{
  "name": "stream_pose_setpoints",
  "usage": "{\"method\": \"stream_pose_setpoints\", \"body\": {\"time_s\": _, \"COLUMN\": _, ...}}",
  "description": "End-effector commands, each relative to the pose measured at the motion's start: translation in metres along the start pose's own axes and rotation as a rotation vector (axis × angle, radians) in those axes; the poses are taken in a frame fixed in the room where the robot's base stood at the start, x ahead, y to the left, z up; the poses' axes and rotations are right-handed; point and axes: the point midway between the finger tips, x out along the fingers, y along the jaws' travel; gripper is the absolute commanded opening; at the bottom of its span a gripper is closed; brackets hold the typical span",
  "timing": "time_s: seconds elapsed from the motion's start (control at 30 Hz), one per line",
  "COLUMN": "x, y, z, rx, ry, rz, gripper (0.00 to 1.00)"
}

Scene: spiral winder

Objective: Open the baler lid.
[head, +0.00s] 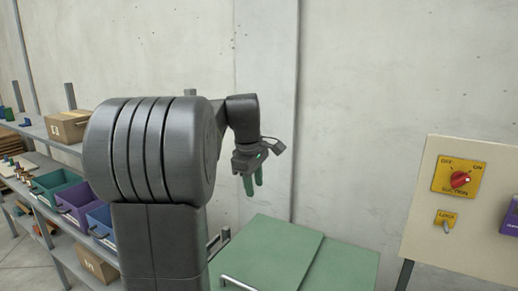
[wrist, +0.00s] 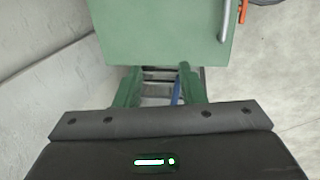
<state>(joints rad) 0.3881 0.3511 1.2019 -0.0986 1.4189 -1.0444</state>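The green baler (head: 345,262) stands below and to the right of my arm in the head view. Its flat green top has a seam across it, and the lid (head: 265,245) looks closed. A pale bar handle (head: 237,283) shows at its front edge. In the wrist view a green panel (wrist: 155,35) fills the top, with a grey handle (wrist: 226,22) at its right edge. My gripper (head: 253,186) points down above the baler's back left part, apart from it. Its green fingers, also in the wrist view (wrist: 158,85), are spread with nothing held between them.
A control panel (head: 455,240) with a red suction knob (head: 460,180) and a lock switch (head: 446,220) stands at the right. A shelf at the left holds cardboard boxes (head: 68,126) and coloured bins (head: 75,198). A concrete wall (head: 360,90) is close behind.

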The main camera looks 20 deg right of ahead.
Motion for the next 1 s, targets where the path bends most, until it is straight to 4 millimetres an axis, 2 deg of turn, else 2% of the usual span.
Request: {"method": "stream_pose_setpoints", "body": {"time_s": 1.0, "x": -0.062, "y": 0.035, "z": 0.000, "rx": 0.001, "ry": 0.000, "rz": 0.000, "gripper": 0.36}}
